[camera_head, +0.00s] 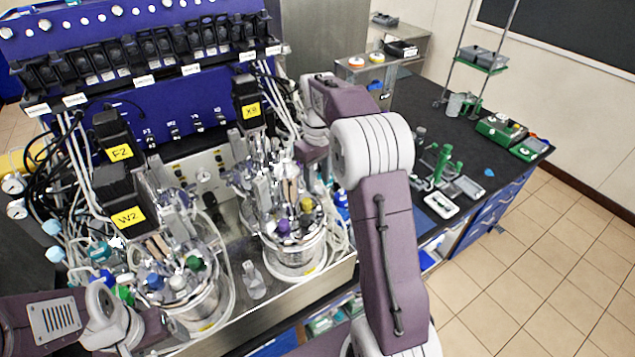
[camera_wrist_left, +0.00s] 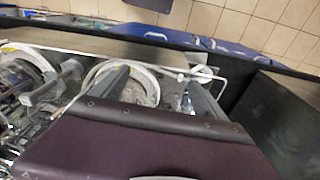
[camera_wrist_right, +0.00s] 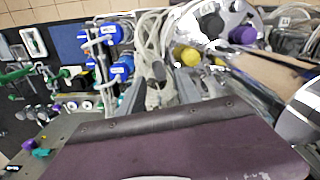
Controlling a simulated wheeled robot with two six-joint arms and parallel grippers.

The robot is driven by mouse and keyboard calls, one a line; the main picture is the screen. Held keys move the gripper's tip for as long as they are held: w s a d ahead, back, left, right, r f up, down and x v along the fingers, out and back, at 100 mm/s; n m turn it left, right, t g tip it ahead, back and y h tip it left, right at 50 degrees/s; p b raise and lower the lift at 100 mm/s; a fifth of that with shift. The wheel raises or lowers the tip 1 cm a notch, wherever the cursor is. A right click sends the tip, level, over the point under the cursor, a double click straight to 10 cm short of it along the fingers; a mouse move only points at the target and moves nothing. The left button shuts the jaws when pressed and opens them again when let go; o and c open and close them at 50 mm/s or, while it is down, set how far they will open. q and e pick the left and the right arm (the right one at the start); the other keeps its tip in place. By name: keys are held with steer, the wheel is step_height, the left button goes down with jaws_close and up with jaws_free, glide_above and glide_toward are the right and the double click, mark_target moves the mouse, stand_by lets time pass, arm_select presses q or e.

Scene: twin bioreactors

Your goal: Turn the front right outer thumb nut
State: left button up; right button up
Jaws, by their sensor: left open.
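The right bioreactor vessel (camera_head: 293,255) has a metal body and a crowded lid with a yellow cap (camera_head: 307,204) and a purple cap (camera_head: 283,227). The yellow cap also shows in the right wrist view (camera_wrist_right: 187,56). I cannot single out the front right outer thumb nut among the lid fittings. My right gripper (camera_wrist_right: 160,82) has its fingers apart over clear tubing, near the yellow cap. My left gripper (camera_wrist_left: 158,80) is open and empty above the front edge of the bench, beside a ringed vessel base. The left vessel (camera_head: 195,300) stands nearer my left arm.
Tubes and cables crowd both vessels. A blue rack with black modules (camera_head: 150,48) stands behind. A small clear piece (camera_head: 254,280) sits between the vessels. A black side bench (camera_head: 470,150) with green items lies to the right. Tiled floor (camera_head: 540,280) is free at the right.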

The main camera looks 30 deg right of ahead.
mark_target(320, 192)
step_height(320, 192, down, 2)
steer(key=shift+w, duration=0.1)
steer(key=shift+f, duration=0.15)
steer(key=shift+s, duration=0.35)
steer(key=shift+w, duration=0.1)
jaws_close()
